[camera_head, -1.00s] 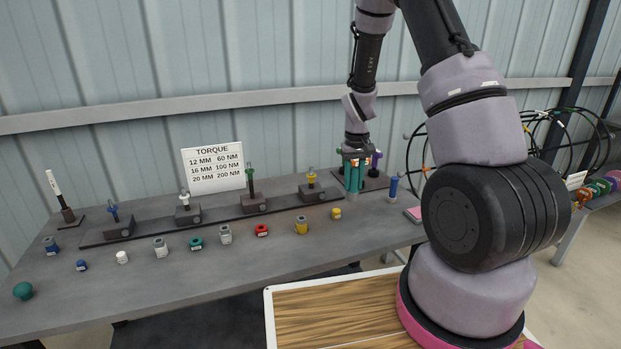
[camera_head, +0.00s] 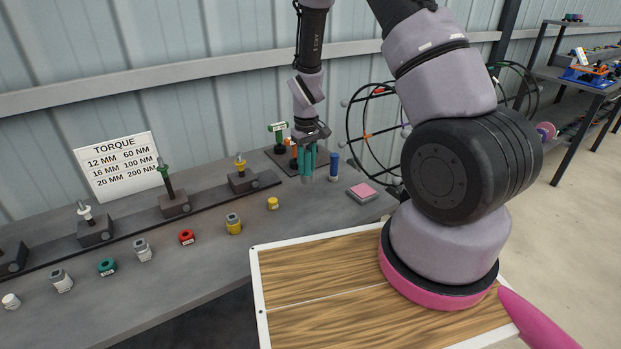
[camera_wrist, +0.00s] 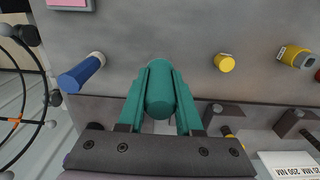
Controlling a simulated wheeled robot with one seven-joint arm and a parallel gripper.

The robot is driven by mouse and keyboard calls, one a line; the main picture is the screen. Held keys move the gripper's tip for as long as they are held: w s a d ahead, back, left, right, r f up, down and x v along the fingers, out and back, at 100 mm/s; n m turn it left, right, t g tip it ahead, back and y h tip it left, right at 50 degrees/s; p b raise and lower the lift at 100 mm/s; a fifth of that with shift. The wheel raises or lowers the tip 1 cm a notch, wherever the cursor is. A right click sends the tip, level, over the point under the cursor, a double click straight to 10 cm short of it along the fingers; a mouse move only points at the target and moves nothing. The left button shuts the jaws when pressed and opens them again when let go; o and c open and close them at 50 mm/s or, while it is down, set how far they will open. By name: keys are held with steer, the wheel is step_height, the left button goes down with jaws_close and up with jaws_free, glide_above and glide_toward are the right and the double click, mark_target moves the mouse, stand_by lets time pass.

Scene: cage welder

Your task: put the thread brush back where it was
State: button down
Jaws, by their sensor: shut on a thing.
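My gripper (camera_head: 308,164) has teal fingers and hangs pointing down over the grey bench, in front of the tool stand (camera_head: 278,158) at the bench's back right. In the wrist view the fingers (camera_wrist: 160,92) are shut on a teal cylinder (camera_wrist: 160,96), which I take to be the thread brush; its color matches the fingers. Its far end and any bristles are hidden. A blue cylinder (camera_head: 334,167) stands just right of the gripper, apart from it; it also shows in the wrist view (camera_wrist: 81,73).
The stand holds a green-handled tool (camera_head: 278,131) and an orange one (camera_head: 293,151). A pink-topped block (camera_head: 362,193) lies to the right. A yellow piece (camera_head: 272,203) sits in front. A wire cage (camera_head: 372,130) stands behind. Bare bench lies between these.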

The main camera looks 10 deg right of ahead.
mark_target(307, 179)
steer(key=shift+f, duration=2.35)
steer(key=shift+f, duration=0.15)
steer(key=c, duration=0.6)
jaws_free()
